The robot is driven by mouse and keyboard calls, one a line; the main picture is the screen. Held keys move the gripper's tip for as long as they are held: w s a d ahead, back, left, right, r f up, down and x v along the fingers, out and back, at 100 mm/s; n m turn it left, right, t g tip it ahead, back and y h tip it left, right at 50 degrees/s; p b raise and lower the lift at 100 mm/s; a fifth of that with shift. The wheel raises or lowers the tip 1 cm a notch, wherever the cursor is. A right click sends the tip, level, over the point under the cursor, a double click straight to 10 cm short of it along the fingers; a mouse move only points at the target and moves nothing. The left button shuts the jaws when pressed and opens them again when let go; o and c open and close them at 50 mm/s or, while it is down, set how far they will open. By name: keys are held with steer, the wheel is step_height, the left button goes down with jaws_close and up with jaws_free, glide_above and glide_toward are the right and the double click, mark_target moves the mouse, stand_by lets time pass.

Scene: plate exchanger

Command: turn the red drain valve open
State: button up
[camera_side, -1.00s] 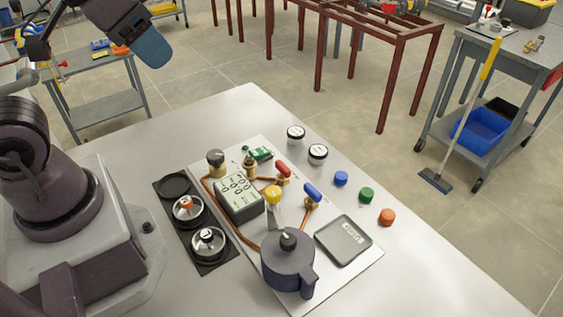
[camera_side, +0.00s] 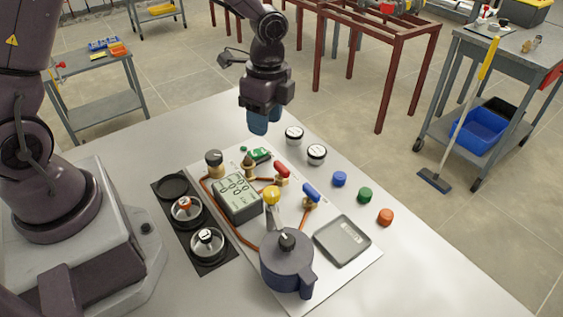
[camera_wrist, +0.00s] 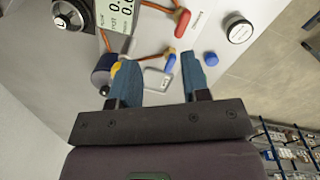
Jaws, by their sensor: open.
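The red drain valve (camera_side: 282,170) is a red lever on a brass body at the end of a copper pipe on the white panel. Its red lever (camera_wrist: 182,22) also shows in the wrist view, toward the top, beyond my fingertips. My gripper (camera_side: 259,126) has blue fingers pointing down. It is above the back of the panel, apart from the valve. In the wrist view my gripper (camera_wrist: 158,72) has its two fingers spread, with nothing held between them.
A grey meter (camera_side: 237,197), a yellow knob (camera_side: 272,195) and a dark pot (camera_side: 287,262) stand close by.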

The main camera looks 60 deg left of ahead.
mark_target(282, 165)
steer(key=w+f+m, duration=0.1)
steer(key=f, duration=0.3)
steer(key=w+f+m, duration=0.1)
steer(key=f+m, duration=0.1)
steer(key=f, duration=0.2)
steer(key=w+f+m, duration=0.1)
steer(key=f+m, duration=0.1)
steer(key=f, duration=0.3)
steer(key=shift+w+d+t, duration=0.1)
steer(key=shift+d+t, duration=0.3)
jaws_close()
